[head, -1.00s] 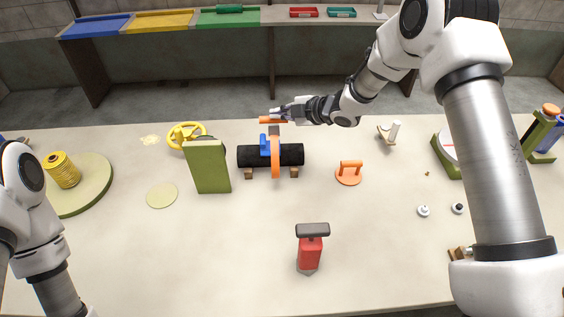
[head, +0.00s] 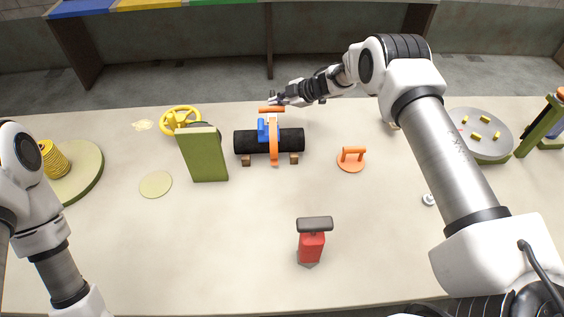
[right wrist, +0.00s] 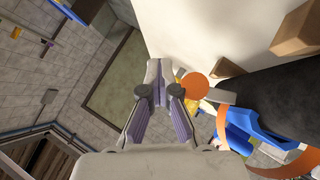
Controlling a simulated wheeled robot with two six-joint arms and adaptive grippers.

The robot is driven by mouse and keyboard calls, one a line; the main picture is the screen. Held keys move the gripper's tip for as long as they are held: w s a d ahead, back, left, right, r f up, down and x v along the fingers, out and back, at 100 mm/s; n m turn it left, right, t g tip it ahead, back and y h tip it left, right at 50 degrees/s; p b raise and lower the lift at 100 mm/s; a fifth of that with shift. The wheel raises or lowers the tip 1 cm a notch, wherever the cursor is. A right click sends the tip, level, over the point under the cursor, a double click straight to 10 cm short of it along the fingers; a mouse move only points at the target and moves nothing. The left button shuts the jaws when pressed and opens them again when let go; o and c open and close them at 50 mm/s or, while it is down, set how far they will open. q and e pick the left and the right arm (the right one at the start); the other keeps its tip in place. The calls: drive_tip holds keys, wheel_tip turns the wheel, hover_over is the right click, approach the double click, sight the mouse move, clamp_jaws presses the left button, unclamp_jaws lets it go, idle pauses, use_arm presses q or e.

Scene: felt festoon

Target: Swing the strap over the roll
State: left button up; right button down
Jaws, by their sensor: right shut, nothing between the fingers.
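The black roll (head: 246,142) lies sideways on two small wooden blocks (head: 294,158). The orange strap (head: 274,150) runs across the near side of the roll, with a blue fitting (head: 262,131) beside it. An orange bar (head: 271,109) stands up behind the roll at the strap's upper end; its round end shows in the right wrist view (right wrist: 195,86). My right gripper (head: 273,99) is shut and empty, just beyond the bar; its fingers also show in the right wrist view (right wrist: 158,76). I cannot tell whether it touches the bar. My left gripper is out of view.
A green upright block (head: 205,157) and a yellow wheel (head: 181,119) stand left of the roll. An orange-handled disc (head: 351,160) lies to the right. A red device (head: 311,244) stands in front. The table between is mostly clear.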

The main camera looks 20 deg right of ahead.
drive_tip(key=shift+s+r+p, duration=0.25)
drive_tip(key=shift+r+p, duration=0.4)
drive_tip(key=shift+r, duration=0.4)
drive_tip(key=shift+r, duration=0.1)
